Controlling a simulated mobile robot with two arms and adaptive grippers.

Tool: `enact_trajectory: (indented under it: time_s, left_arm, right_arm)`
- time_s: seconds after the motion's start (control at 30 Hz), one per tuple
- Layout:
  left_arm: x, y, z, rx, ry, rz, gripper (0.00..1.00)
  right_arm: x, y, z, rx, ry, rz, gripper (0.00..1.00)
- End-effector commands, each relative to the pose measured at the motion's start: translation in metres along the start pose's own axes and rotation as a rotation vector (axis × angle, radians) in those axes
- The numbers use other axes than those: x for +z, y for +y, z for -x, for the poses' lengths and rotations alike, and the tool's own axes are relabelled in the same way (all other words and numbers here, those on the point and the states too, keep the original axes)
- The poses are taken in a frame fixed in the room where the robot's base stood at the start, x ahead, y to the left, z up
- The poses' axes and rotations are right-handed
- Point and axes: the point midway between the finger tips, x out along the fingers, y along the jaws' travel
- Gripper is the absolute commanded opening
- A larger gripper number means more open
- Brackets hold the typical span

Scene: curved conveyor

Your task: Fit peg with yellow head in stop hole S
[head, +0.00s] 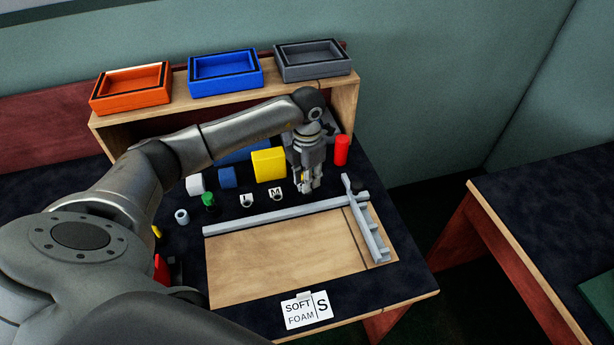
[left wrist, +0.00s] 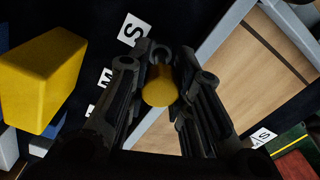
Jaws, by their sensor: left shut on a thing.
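My left gripper (head: 306,190) points down over the dark table, just behind the grey rail (head: 270,215). In the left wrist view my left gripper (left wrist: 165,75) is shut on the peg with the yellow head (left wrist: 160,86); its shaft is mostly hidden beneath the head. A white S label (left wrist: 133,30) lies beside the fingertips. Labels L (head: 246,200) and M (head: 276,194) lie in a row left of the gripper. Whether the peg is inside a hole cannot be seen. My right gripper is not in view.
A slotted grey stop bar (head: 367,222) crosses the right end of the wooden board (head: 280,260). A yellow block (head: 268,164) and a red cylinder (head: 341,150) stand near the gripper. The board is clear.

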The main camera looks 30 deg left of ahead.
Motion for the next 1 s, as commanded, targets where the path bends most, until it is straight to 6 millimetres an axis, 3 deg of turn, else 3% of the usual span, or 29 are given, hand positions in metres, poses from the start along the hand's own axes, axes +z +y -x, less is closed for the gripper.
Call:
enact_trajectory:
  time_s: [0.67,0.7,0.87,1.0]
  left_arm:
    - [0.0,0.0,-0.018,0.0,0.0,0.001,0.0]
    - [0.0,0.0,-0.017,0.0,0.0,0.001,0.23]
    - [0.0,0.0,-0.017,0.0,0.0,0.0,0.44]
    - [0.0,0.0,-0.017,0.0,0.0,0.0,0.46]
  right_arm:
    - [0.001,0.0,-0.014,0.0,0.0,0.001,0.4]
    - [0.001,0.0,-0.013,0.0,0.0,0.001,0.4]
    - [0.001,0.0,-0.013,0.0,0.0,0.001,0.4]
    - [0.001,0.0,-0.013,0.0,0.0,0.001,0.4]
